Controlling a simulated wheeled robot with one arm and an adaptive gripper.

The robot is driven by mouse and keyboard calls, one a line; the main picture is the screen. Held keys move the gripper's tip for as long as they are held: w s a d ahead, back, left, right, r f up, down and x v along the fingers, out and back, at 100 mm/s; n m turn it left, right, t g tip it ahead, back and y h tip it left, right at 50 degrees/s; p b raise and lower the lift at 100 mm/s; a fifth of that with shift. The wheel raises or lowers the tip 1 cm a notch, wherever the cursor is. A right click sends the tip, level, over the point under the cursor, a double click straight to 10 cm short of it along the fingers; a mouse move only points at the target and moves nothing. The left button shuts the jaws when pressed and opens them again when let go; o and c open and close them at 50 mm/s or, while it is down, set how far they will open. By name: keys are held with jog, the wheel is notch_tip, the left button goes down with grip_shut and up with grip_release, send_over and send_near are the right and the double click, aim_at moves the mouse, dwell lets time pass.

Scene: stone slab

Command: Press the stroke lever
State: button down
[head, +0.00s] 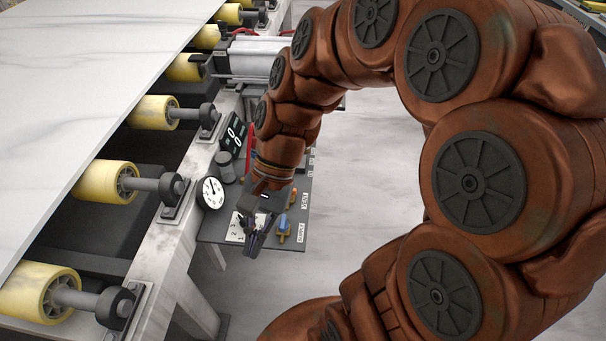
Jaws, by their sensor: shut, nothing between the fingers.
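My gripper (254,242) is dark and small in the head view, pointing down over the front of a grey control panel (214,230). It is shut and empty. A blue lever on a yellow base (283,229) stands just right of it, by a label reading SUPPLY (300,233). An orange lever (293,198) stands farther back, by another label (304,200) that I cannot read surely. I cannot tell which lever is the stroke lever; my arm and gripper hide part of the panel. Whether the gripper touches anything is unclear.
A white card with numbers (234,230) lies left of my gripper. A round gauge (211,192) and a dark digital display (235,133) stand at the panel's left. Pale floor lies right of the panel.

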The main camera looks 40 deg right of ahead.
jog(key=w+d+f+m+t+y+b, duration=0.3)
jog(key=w+d+f+m+y+b, duration=0.15)
jog(key=w+f+m+b, duration=0.3)
jog(key=w+d+f+m+t+y+b, duration=0.35)
jog(key=w+d+f+m+b, duration=0.3)
jog(key=w+m, duration=0.25)
jog(key=w+d+f+m+t+h+b, duration=0.1)
jog(key=d+f+m+t+b, duration=0.4)
jog(key=d+m, duration=0.3)
jog(key=w+d+f+m+t+h+b, duration=0.1)
jog(key=d+f+m+t+b, duration=0.4)
jog(key=d, duration=1.1)
jog(key=f+m+t, duration=0.1)
jog(key=m, duration=0.2)
jog(key=shift+w+f+m+h, duration=0.15)
jog(key=shift+f+m+h, duration=0.15)
jog(key=shift+m+h, duration=0.1)
jog(key=shift+a+t+b, duration=0.15)
jog(key=shift+t+b, duration=0.1)
jog(key=shift+b, duration=0.05)
